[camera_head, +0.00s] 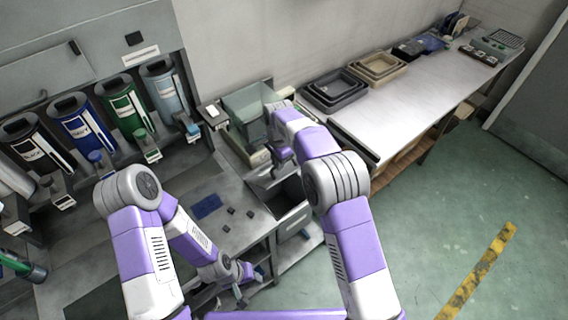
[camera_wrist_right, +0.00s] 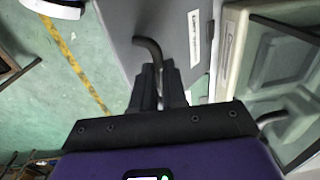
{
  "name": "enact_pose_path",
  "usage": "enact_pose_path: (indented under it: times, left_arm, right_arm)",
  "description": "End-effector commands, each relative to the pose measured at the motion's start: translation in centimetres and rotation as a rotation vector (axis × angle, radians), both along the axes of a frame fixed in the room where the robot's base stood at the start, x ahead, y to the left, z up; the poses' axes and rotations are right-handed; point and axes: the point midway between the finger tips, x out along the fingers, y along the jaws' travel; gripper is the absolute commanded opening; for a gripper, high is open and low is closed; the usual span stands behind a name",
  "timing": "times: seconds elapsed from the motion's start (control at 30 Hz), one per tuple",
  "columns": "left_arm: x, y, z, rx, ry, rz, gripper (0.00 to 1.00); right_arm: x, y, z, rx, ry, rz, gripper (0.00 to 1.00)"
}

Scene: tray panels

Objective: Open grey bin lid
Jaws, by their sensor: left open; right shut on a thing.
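The grey bin (camera_head: 295,223) stands at the middle of the head view, at the end of the dark worktop. Its grey lid (camera_head: 263,177) is tilted up, and a dark opening shows beside it. My right gripper (camera_head: 281,156) is at the lid. In the right wrist view, my right gripper (camera_wrist_right: 158,88) is shut on a dark curved handle (camera_wrist_right: 148,46) on the grey lid panel (camera_wrist_right: 165,22), which bears a white label. My left gripper (camera_head: 240,288) is open, low in the head view, apart from the bin. My right arm hides part of the bin area.
A clear greenish container (camera_head: 245,105) stands behind the bin. Several coloured dispensers line the left wall, including a blue one (camera_head: 82,128). A white table (camera_head: 420,100) with trays (camera_head: 335,92) is at the right. Green floor (camera_head: 450,210) is open at lower right.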

Motion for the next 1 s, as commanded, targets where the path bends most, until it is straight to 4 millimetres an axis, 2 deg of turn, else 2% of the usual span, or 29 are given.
enact_pose_path:
  times: [0.03,0.23,0.77,0.8,0.93,1.0]
  left_arm:
    - [0.0,0.0,0.9,0.0,0.0,0.0,0.43]
    - [0.0,0.0,2.0,0.0,0.0,0.0,0.43]
    - [0.0,0.0,2.2,0.0,0.0,0.0,0.43]
    - [0.0,0.0,2.2,0.0,0.0,0.0,0.43]
    - [0.0,0.0,2.2,0.0,0.0,0.0,0.43]
    - [0.0,0.0,2.2,0.0,0.0,0.0,0.43]
  right_arm:
    - [0.4,0.6,0.0,0.005,-0.005,0.007,0.0]
    - [1.1,1.2,0.3,0.006,-0.002,0.007,0.0]
    - [1.2,1.4,0.0,0.006,0.005,0.006,0.0]
    - [1.2,1.4,0.0,0.006,0.005,0.006,0.19]
    - [1.3,1.3,0.2,0.004,0.003,0.005,0.38]
    - [1.3,1.3,0.3,0.003,0.002,0.004,0.38]
